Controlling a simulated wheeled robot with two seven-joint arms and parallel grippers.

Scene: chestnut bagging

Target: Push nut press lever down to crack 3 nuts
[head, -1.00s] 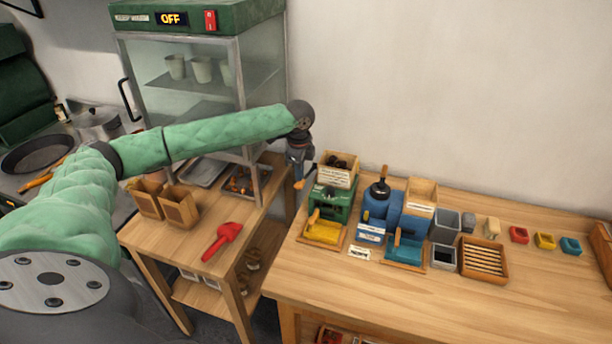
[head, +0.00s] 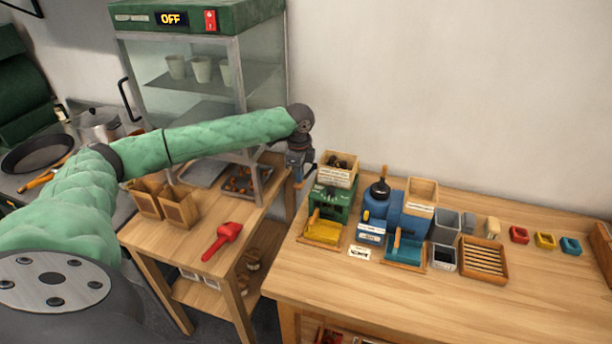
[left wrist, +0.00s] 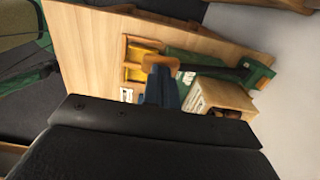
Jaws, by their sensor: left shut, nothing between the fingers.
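The green nut press (head: 330,204) stands at the left end of the wooden table, with a yellow tray (head: 323,231) at its front. My left gripper (head: 298,178) is shut and points down at the left of the press. In the left wrist view its blue fingers (left wrist: 161,90) reach toward an orange-brown handle (left wrist: 165,60), in line with the dark lever bar (left wrist: 222,72) over the green press. The fingers overlap the handle; I cannot tell whether they touch it. Nuts (head: 343,162) sit in the wooden box on the press. My right gripper is out of view.
A blue machine (head: 382,207) with a teal tray (head: 404,250) stands to the right of the press. Grey containers (head: 446,225) and a slatted wooden box (head: 484,262) follow. A red scoop (head: 222,240) lies on the left table. The right table's front is clear.

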